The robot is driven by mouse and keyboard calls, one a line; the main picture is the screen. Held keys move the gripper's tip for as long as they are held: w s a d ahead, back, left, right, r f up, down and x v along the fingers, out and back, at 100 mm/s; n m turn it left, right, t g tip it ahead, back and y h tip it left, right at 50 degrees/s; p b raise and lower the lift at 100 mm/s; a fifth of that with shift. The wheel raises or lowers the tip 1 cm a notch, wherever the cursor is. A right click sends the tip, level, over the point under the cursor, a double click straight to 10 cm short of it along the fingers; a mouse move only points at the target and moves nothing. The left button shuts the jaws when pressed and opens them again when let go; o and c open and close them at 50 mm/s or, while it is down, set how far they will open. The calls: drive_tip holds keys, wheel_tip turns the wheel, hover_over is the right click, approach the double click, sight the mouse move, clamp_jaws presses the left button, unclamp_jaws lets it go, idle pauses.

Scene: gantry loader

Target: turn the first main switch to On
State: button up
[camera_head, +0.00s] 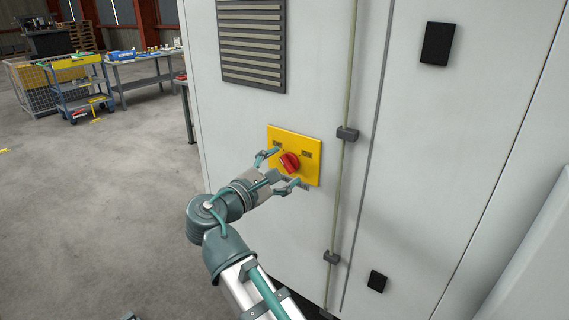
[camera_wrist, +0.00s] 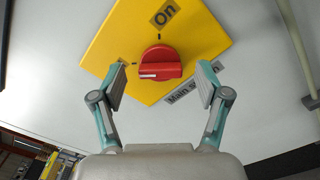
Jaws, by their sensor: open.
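The main switch has a red rotary knob (camera_head: 289,162) on a square yellow plate (camera_head: 310,170) fixed to the cabinet front. In the wrist view, the knob (camera_wrist: 160,65) has its bar lying crosswise, with a white mark at its left end. An "On" label (camera_wrist: 164,14) is above the knob. Another label behind the left finger is mostly hidden. A "Main..." label (camera_wrist: 182,93) at the lower right is partly covered. My gripper (camera_wrist: 162,76) is open, with one finger on each side of the knob and visible gaps between.
The pale cabinet (camera_head: 420,160) has a vent grille (camera_head: 252,45) above the plate and a vertical rod (camera_head: 347,100) with brackets to its right. A blue cart (camera_head: 80,85) and a workbench (camera_head: 145,75) stand far back left.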

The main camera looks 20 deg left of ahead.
drive_tip(key=shift+w+d, duration=0.25)
drive_tip(key=shift+w, duration=0.45)
drive_tip(key=c, duration=1.2)
drive_tip(key=shift+o, duration=0.2)
